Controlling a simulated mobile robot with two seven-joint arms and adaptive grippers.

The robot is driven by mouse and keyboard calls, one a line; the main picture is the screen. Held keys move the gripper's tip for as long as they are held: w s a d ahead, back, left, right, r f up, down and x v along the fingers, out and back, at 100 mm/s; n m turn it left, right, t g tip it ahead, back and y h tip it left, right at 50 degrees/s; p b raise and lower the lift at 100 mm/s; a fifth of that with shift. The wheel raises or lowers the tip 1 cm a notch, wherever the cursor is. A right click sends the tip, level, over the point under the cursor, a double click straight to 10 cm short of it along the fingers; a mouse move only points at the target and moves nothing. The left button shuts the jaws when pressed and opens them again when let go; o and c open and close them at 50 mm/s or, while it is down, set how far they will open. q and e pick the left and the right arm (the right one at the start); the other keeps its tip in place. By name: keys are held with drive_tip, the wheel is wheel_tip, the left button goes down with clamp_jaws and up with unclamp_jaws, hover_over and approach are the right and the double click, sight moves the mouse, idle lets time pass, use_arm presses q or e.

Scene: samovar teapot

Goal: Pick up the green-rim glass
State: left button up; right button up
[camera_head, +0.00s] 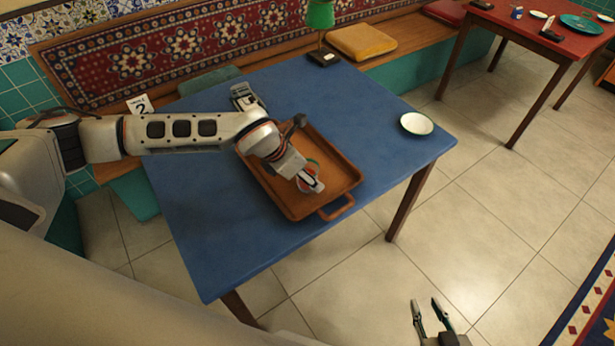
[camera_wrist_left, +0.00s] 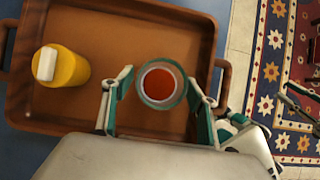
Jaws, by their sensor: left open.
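The green-rim glass (camera_wrist_left: 161,84), holding red-brown liquid, stands upright on the brown tray, seen from above in the left wrist view. My left gripper (camera_wrist_left: 160,78) is open, with one finger on each side of the glass; I cannot tell whether either finger touches it. In the head view the left gripper (camera_head: 310,181) is low over the tray (camera_head: 340,170) and mostly covers the glass. My right gripper (camera_head: 425,302) is open and empty, over the floor in front of the table.
The tray rests on a blue table (camera_head: 360,100). A yellow container with a white top (camera_wrist_left: 66,67) stands in the tray, left of the glass. A white dish (camera_head: 416,124) is near the table's right edge. A green lamp (camera_head: 320,14) and a metallic object (camera_head: 246,96) stand farther back.

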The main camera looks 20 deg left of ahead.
use_arm(q)
drive_tip(key=shift+w+d+f, duration=0.1)
drive_tip(key=shift+w+f, duration=0.05)
drive_tip(key=shift+f, duration=0.15)
drive_tip(key=c, duration=1.3)
drive_tip(key=shift+c, duration=0.2)
drive_tip(key=shift+r, duration=0.25)
